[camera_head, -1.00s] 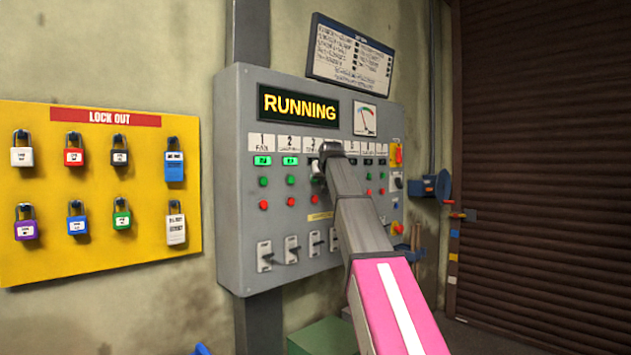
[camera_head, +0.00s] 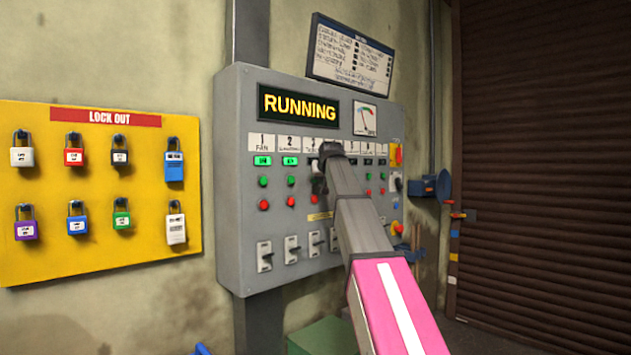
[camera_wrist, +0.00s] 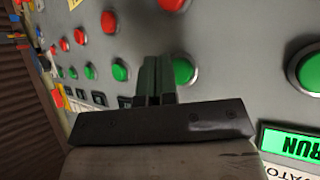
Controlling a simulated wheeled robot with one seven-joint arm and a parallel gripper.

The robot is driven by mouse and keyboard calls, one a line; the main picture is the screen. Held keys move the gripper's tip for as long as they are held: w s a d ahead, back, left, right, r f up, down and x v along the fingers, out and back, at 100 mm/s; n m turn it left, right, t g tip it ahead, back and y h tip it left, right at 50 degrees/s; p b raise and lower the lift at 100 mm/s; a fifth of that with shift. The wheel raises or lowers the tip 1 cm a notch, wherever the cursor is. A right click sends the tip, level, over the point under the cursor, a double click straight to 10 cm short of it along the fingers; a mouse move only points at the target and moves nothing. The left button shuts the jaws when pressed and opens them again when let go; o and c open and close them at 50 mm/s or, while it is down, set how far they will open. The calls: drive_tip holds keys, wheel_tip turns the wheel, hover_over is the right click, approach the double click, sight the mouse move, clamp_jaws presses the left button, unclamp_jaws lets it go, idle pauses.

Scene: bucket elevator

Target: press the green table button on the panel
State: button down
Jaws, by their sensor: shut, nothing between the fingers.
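The grey control panel (camera_head: 228,180) is on the wall, with numbered columns of green and red buttons. The column 3 label (camera_head: 312,144) is too small to read fully, and my gripper (camera_head: 317,178) hides its green button in the head view. In the wrist view my gripper (camera_wrist: 157,82) is shut and empty, its fingertips at the panel face just beside a green button (camera_wrist: 184,70). That button is one column over from the column with the lit RUN lamp (camera_wrist: 290,142). I cannot tell whether the fingertips touch the button.
The panel display (camera_head: 299,106) reads RUNNING. Run lamps are lit over columns 1 and 2. Red buttons (camera_wrist: 172,4) and a row of switches (camera_head: 292,249) are close by. A yellow lock-out board (camera_head: 100,190) with padlocks hangs at left; a brown shutter (camera_head: 545,170) stands at right.

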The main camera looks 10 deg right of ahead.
drive_tip(key=shift+w+a, duration=0.2)
drive_tip(key=shift+w, duration=0.1)
drive_tip(key=shift+w+a, duration=0.3)
drive_tip(key=shift+w, duration=0.1)
idle(0.9)
drive_tip(key=shift+s+d, duration=0.5)
drive_tip(key=shift+s, duration=0.25)
idle(0.3)
drive_tip(key=s+d, duration=0.1)
drive_tip(key=s, duration=0.1)
drive_tip(key=s+d, duration=0.2)
idle(0.4)
idle(0.6)
